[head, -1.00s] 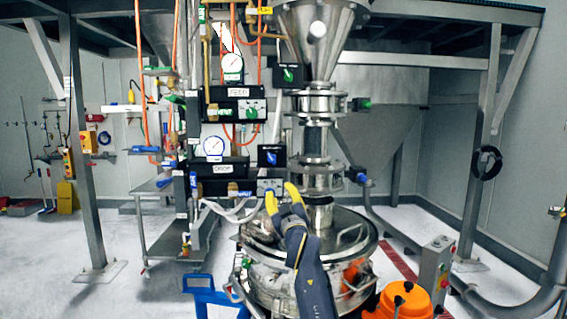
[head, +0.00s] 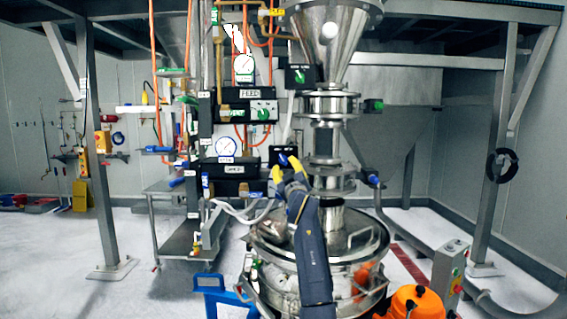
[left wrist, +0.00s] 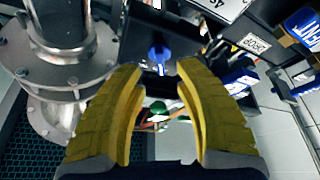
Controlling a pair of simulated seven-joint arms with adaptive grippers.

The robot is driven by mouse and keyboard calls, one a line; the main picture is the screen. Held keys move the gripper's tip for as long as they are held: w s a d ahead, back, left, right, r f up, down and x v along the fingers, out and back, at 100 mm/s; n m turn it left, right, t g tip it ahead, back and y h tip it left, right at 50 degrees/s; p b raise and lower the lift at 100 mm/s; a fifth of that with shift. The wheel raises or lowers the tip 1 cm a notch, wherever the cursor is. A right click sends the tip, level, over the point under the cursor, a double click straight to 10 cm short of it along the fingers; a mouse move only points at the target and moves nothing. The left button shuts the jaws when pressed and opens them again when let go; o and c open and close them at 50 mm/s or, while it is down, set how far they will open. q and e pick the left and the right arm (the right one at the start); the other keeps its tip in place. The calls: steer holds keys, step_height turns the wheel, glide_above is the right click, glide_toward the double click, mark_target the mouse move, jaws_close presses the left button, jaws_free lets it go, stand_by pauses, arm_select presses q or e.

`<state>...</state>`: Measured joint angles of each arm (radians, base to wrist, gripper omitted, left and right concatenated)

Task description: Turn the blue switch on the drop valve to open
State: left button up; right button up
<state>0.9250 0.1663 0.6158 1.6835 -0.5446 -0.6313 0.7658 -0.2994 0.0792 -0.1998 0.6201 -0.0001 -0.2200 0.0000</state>
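The blue switch (left wrist: 160,54) shows in the left wrist view, on a dark valve box, just beyond the gap between my fingertips. In the head view the black valve box (head: 275,151) sits left of the steel pipe column, and my fingers cover much of its front and switch. My left gripper (head: 287,167) has yellow fingers and reaches up in front of this box. In the left wrist view the fingers (left wrist: 158,72) are spread apart with nothing held between them. Contact with the switch is not visible. My right gripper is out of view.
The steel pipe column (head: 325,147) stands close to the right of my gripper. A lidded steel vessel (head: 350,245) lies below. Gauge and valve panels, including the FEED panel (head: 247,93), stand left and above. White hoses (head: 240,212) hang left.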

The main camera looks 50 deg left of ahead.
mark_target(283, 161)
arm_select(q)
steer(key=shift+x, duration=2.3)
steer(key=shift+c, duration=0.4)
jaws_close()
